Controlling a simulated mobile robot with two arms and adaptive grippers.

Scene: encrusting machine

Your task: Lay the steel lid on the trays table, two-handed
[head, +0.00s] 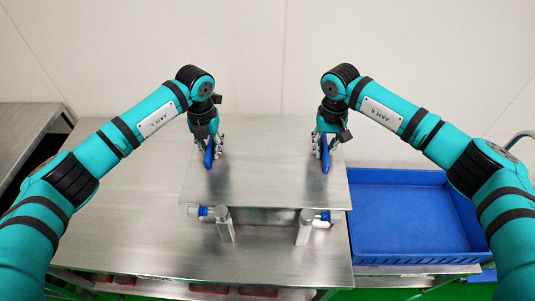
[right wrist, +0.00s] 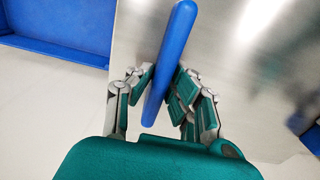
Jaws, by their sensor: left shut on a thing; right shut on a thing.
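The steel lid (head: 265,180) is a flat, shiny rectangular plate with two upright blue handles, one near each side. In the head view it lies level over the steel trays table (head: 130,225), overlapping its right part. I cannot tell whether it touches anything below. My left gripper (head: 209,155) is shut on the lid's left blue handle. My right gripper (head: 325,155) is shut on the right blue handle. The right wrist view shows that handle (right wrist: 170,60) between the fingers of the right gripper (right wrist: 162,100), above the lid's steel surface (right wrist: 240,60).
Two short grey metal posts (head: 225,226) (head: 303,228) with blue-ended fittings stand at the lid's front edge. A blue crate (head: 400,258) is right of the table. Another steel surface (head: 25,130) is at the far left. The table's left part is clear.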

